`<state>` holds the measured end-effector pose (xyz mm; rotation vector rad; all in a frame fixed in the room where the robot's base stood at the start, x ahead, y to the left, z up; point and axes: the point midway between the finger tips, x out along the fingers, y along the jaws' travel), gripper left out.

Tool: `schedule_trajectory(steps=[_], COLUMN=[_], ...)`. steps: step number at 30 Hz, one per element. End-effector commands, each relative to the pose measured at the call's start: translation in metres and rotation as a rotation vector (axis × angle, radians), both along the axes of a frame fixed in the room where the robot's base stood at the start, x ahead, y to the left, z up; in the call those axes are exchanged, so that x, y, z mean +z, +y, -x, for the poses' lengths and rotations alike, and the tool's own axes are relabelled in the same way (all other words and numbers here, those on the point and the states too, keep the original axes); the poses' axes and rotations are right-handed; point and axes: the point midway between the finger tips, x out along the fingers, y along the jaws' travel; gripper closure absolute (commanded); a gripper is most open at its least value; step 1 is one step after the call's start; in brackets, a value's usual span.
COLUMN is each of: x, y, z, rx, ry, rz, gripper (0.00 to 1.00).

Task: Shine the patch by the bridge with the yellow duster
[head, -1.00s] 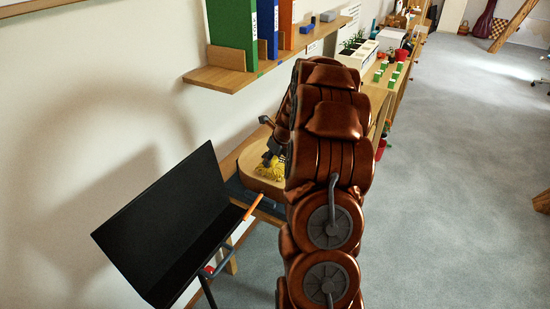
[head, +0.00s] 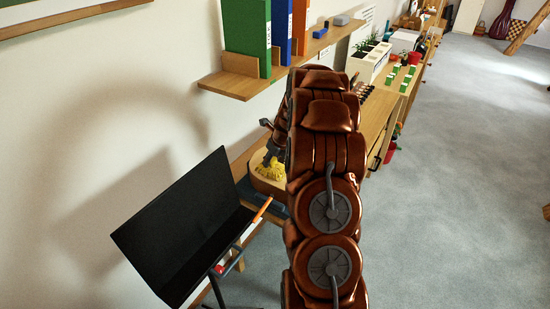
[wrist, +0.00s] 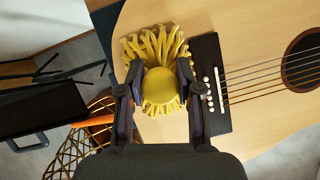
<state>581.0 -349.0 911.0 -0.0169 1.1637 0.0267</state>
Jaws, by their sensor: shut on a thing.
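The yellow duster (wrist: 158,85), a round pad with a shaggy fringe, is between the fingers of my gripper (wrist: 158,90), which is shut on it. It lies over the pale guitar top (wrist: 245,30), just left of the dark bridge (wrist: 207,60) in the wrist view. Whether it presses on the wood I cannot tell. No dull patch shows; any wood under the duster is hidden. In the head view the duster (head: 270,169) and the guitar body (head: 264,186) show left of my arm, which hides the rest.
A black music stand (head: 180,225) with an orange stick (head: 262,210) stands close left of the guitar. A shelf with binders (head: 250,85) juts from the wall above. A long bench with planters (head: 370,62) runs back. Open floor (head: 460,190) lies to the right.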

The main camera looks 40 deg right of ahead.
Motion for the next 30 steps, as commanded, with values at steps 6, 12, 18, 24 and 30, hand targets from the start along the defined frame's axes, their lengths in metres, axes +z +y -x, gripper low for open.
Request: schedule_trajectory(steps=[6,12,18,24,30], x=[-0.001,0.0,0.001,0.001,0.002], y=[0.0,-0.003,-0.006,-0.008,-0.01], z=[0.001,0.011,0.022,0.028,0.033], rx=[-0.001,-0.001,-0.001,0.0,-0.001], ry=[0.001,0.002,0.002,0.001,0.0], rz=[-0.003,-0.003,-0.001,0.001,0.001], gripper=[0.93,0.93,0.93,0.93,0.93])
